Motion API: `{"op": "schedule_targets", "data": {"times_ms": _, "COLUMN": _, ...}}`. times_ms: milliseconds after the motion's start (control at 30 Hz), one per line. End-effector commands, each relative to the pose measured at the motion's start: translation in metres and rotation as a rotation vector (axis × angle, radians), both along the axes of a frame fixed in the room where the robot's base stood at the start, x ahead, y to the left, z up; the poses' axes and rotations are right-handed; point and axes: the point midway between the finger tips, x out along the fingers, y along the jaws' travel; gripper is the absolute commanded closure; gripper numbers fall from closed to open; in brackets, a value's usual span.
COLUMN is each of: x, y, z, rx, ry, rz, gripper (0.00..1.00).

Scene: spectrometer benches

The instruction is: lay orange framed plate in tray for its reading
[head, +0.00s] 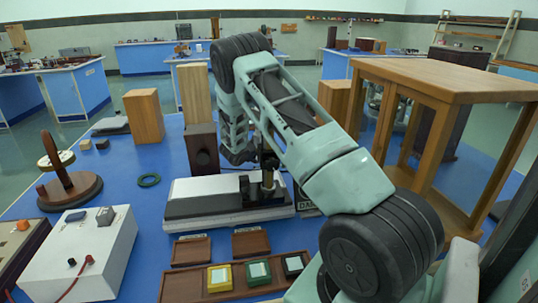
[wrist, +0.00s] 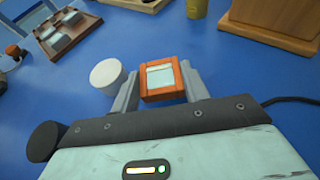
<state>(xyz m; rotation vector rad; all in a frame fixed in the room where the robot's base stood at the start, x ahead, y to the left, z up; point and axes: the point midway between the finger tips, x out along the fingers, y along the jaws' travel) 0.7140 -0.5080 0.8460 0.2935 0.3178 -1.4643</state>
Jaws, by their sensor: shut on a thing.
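The orange framed plate (wrist: 162,78) has a pale glassy centre. It sits between the two fingers of my gripper (wrist: 160,88) in the wrist view, and the gripper is shut on it. Blue surface shows beyond it. In the head view I cannot make out the plate or the fingertips, as my arm covers that area. Two small brown trays stand in front of the grey instrument (head: 225,203) in the head view: a left one (head: 191,252) and a right one (head: 250,243). Both look empty. I cannot tell which one is meant.
A long brown rack (head: 178,287) holds yellow, green and dark green framed plates. A white box (head: 85,250) with a red lead stands left. A wooden table frame (head: 450,80) stands right. In the wrist view, a pale round thing (wrist: 107,73) is beside the left finger.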

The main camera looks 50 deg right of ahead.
Motion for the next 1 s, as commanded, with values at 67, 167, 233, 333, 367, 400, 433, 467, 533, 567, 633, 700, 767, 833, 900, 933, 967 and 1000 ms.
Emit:
{"op": "schedule_targets", "data": {"times_ms": 67, "x": 0.000, "y": 0.000, "z": -0.013, "rx": 0.002, "ry": 0.001, "rz": -0.001, "gripper": 0.77}}
{"op": "schedule_targets", "data": {"times_ms": 167, "x": 0.000, "y": 0.000, "z": -0.019, "rx": 0.000, "ry": 0.000, "rz": 0.000, "gripper": 0.77}}
{"op": "schedule_targets", "data": {"times_ms": 233, "x": 0.000, "y": 0.000, "z": -0.018, "rx": 0.000, "ry": -0.001, "rz": 0.000, "gripper": 0.77}}
{"op": "schedule_targets", "data": {"times_ms": 333, "x": 0.000, "y": 0.000, "z": -0.018, "rx": 0.000, "ry": -0.001, "rz": 0.000, "gripper": 0.77}}
{"op": "schedule_targets", "data": {"times_ms": 367, "x": 0.000, "y": 0.000, "z": -0.019, "rx": 0.000, "ry": -0.001, "rz": 0.000, "gripper": 0.77}}
{"op": "schedule_targets", "data": {"times_ms": 400, "x": 0.000, "y": 0.000, "z": -0.020, "rx": 0.000, "ry": 0.000, "rz": 0.000, "gripper": 0.77}}
{"op": "schedule_targets", "data": {"times_ms": 433, "x": 0.000, "y": 0.000, "z": -0.021, "rx": 0.000, "ry": 0.000, "rz": 0.000, "gripper": 0.77}}
{"op": "schedule_targets", "data": {"times_ms": 467, "x": 0.000, "y": 0.000, "z": -0.022, "rx": 0.001, "ry": 0.000, "rz": 0.001, "gripper": 0.77}}
{"op": "schedule_targets", "data": {"times_ms": 533, "x": 0.000, "y": 0.000, "z": -0.022, "rx": 0.001, "ry": 0.000, "rz": 0.001, "gripper": 0.47}}
{"op": "schedule_targets", "data": {"times_ms": 567, "x": 0.000, "y": 0.000, "z": -0.022, "rx": 0.001, "ry": 0.000, "rz": 0.001, "gripper": 0.38}}
{"op": "schedule_targets", "data": {"times_ms": 633, "x": 0.000, "y": 0.000, "z": -0.022, "rx": 0.001, "ry": 0.000, "rz": 0.000, "gripper": 0.33}}
{"op": "schedule_targets", "data": {"times_ms": 700, "x": 0.000, "y": 0.000, "z": -0.022, "rx": 0.001, "ry": 0.000, "rz": 0.000, "gripper": 0.33}}
{"op": "schedule_targets", "data": {"times_ms": 767, "x": 0.000, "y": 0.000, "z": -0.022, "rx": 0.001, "ry": 0.000, "rz": 0.000, "gripper": 0.33}}
{"op": "schedule_targets", "data": {"times_ms": 833, "x": 0.000, "y": 0.000, "z": -0.021, "rx": 0.001, "ry": 0.000, "rz": 0.000, "gripper": 0.33}}
{"op": "schedule_targets", "data": {"times_ms": 900, "x": 0.000, "y": 0.000, "z": -0.020, "rx": 0.001, "ry": -0.001, "rz": 0.000, "gripper": 0.33}}
{"op": "schedule_targets", "data": {"times_ms": 933, "x": 0.000, "y": 0.000, "z": -0.018, "rx": 0.001, "ry": -0.001, "rz": 0.000, "gripper": 0.33}}
{"op": "schedule_targets", "data": {"times_ms": 967, "x": 0.000, "y": 0.000, "z": -0.016, "rx": 0.000, "ry": -0.001, "rz": -0.001, "gripper": 0.33}}
{"op": "schedule_targets", "data": {"times_ms": 1000, "x": 0.000, "y": 0.005, "z": -0.016, "rx": 0.000, "ry": -0.001, "rz": 0.002, "gripper": 0.33}}
